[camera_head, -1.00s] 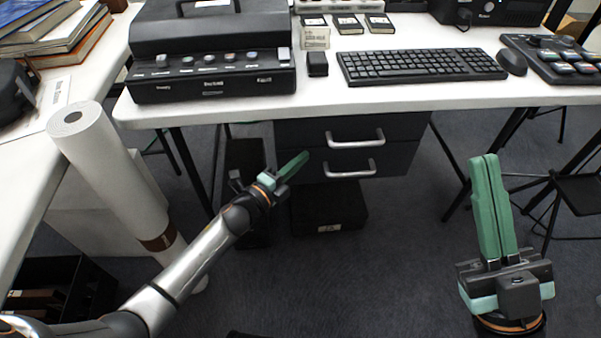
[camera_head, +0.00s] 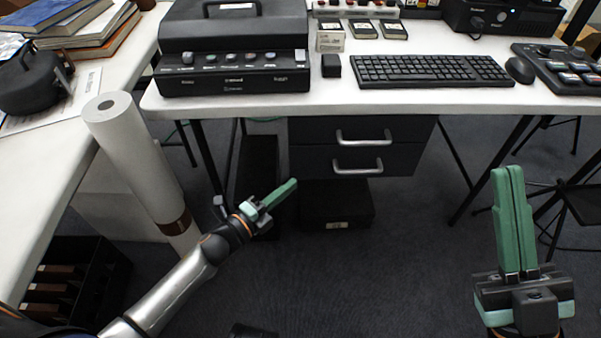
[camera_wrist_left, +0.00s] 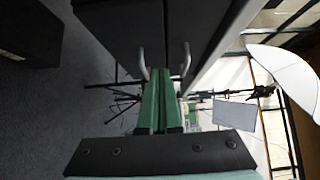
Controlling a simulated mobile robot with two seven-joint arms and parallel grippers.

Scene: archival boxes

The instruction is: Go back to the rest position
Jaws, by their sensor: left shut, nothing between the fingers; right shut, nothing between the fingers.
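My left gripper (camera_head: 283,192) reaches in from the left in the head view, with its green fingers together and empty. It hangs over the floor in front of the desk, below the desk top's height in the picture. In the left wrist view its green fingers (camera_wrist_left: 161,95) lie side by side, with the drawer handles beyond them. My right gripper (camera_head: 510,180) is at the lower right of the head view, its green fingers pointing up the picture, together and empty.
The white desk (camera_head: 400,100) carries a black device (camera_head: 232,60) and a keyboard (camera_head: 430,70). A drawer unit (camera_head: 360,145) is under it, with a black box (camera_head: 337,204) on the floor. A white paper roll (camera_head: 135,150) stands left of my left arm. Open floor lies between the arms.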

